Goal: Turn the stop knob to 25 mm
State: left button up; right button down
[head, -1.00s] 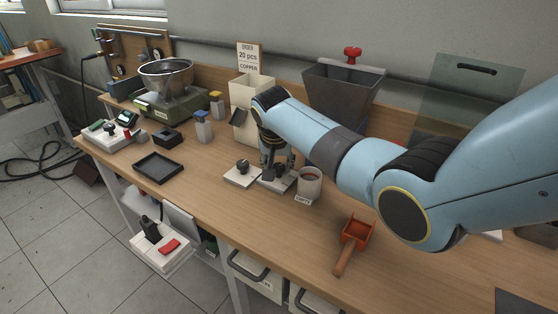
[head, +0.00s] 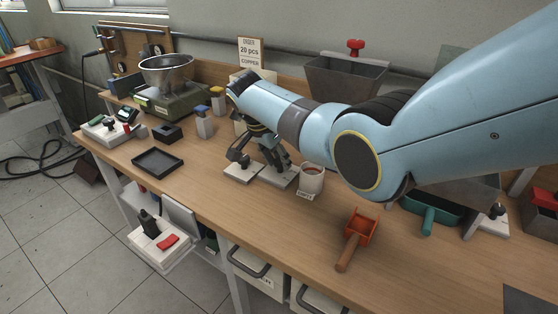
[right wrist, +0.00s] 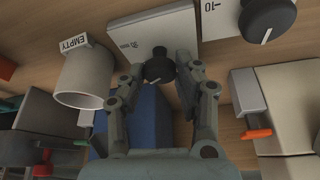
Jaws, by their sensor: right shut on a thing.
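The stop knob (right wrist: 158,66) is a black knob on a white plate (right wrist: 133,38) that carries a small scale marked in mm; the number is hard to read. In the right wrist view my right gripper (right wrist: 158,70) has its two fingers closed on either side of this knob. In the head view my right gripper (head: 270,158) is down over the right one of two small plates, and it mostly hides the knob. Which value the knob points to cannot be read. A second black knob (right wrist: 266,18) with a white line sits on the neighbouring plate marked 10. My left gripper is out of view.
A grey cup (head: 312,180) labelled EMPTY stands close to the right of the plates. An orange scoop (head: 359,230) lies at the front right. A black tray (head: 158,162) and a scale with a metal bowl (head: 166,72) stand to the left.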

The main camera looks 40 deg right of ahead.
dwell(0.5)
jog(key=c, duration=1)
grip_release()
jog(key=shift+o, duration=0.2)
jog(key=shift+r, duration=0.1)
jog(key=v, duration=1.1)
jog(key=shift+r, duration=0.4)
jog(key=shift+a, duration=0.1)
